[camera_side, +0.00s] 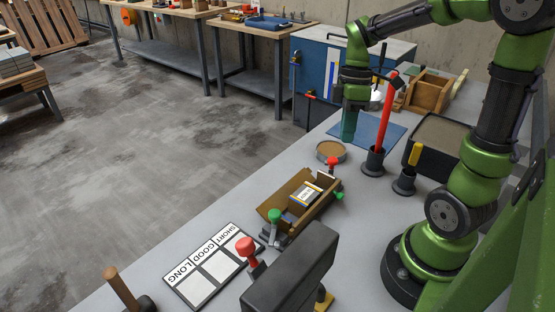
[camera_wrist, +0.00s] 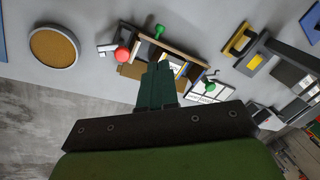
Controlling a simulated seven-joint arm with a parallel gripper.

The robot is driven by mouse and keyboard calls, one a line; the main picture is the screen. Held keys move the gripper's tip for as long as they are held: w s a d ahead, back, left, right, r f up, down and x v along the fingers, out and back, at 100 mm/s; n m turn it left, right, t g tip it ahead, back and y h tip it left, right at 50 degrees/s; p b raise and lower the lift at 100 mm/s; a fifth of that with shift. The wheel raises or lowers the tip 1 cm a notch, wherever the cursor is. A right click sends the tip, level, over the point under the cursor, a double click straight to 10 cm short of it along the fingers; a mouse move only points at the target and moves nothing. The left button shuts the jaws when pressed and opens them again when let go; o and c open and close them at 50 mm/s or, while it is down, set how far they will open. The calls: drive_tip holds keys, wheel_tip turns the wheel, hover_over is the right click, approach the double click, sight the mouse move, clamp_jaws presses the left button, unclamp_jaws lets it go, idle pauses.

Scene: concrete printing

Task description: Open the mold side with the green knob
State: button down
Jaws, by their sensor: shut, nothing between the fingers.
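The mold (camera_side: 270,209) is a wooden-walled box on the grey table in the side view, with a labelled block inside. One green knob (camera_side: 274,216) stands at its near end, another green knob (camera_side: 338,195) is low on its right side, and a red knob (camera_side: 332,162) is at its far end. In the wrist view the mold (camera_wrist: 186,50) lies beyond my fingers, with green knobs (camera_wrist: 159,31) and (camera_wrist: 210,87) and the red knob (camera_wrist: 122,55).
A round tray (camera_side: 331,146) lies between mat (camera_side: 372,129) and mold. A red-handled tool (camera_side: 388,108) and a yellow-handled tool (camera_side: 414,155) stand in holders beside a black tray (camera_side: 407,154). A label board (camera_side: 197,277) and dark box (camera_side: 290,270) are in the foreground.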

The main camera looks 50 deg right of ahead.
drive_tip(key=w+n+g, duration=0.1)
drive_tip(key=w+n, duration=0.2)
drive_tip(key=n, duration=0.8)
hover_over(340, 196)
drive_tip(key=w, duration=0.2)
drive_tip(key=f, duration=1.1)
drive_tip(key=shift+d+f, duration=0.1)
drive_tip(key=shift+d, duration=0.3)
drive_tip(key=shift+s+d+f, duration=0.1)
drive_tip(key=shift+s+f, duration=0.3)
drive_tip(key=shift+f, duration=0.3)
drive_tip(key=shift+s+f, duration=0.1)
drive_tip(key=shift+s, duration=0.2)
drive_tip(key=shift+s+f, duration=0.25)
drive_tip(key=shift+s, duration=0.3)
drive_tip(key=shift+s+f, duration=0.25)
drive_tip(key=shift+s, duration=0.3)
drive_tip(key=shift+s+f, duration=1)
drive_tip(key=shift+s, duration=0.05)
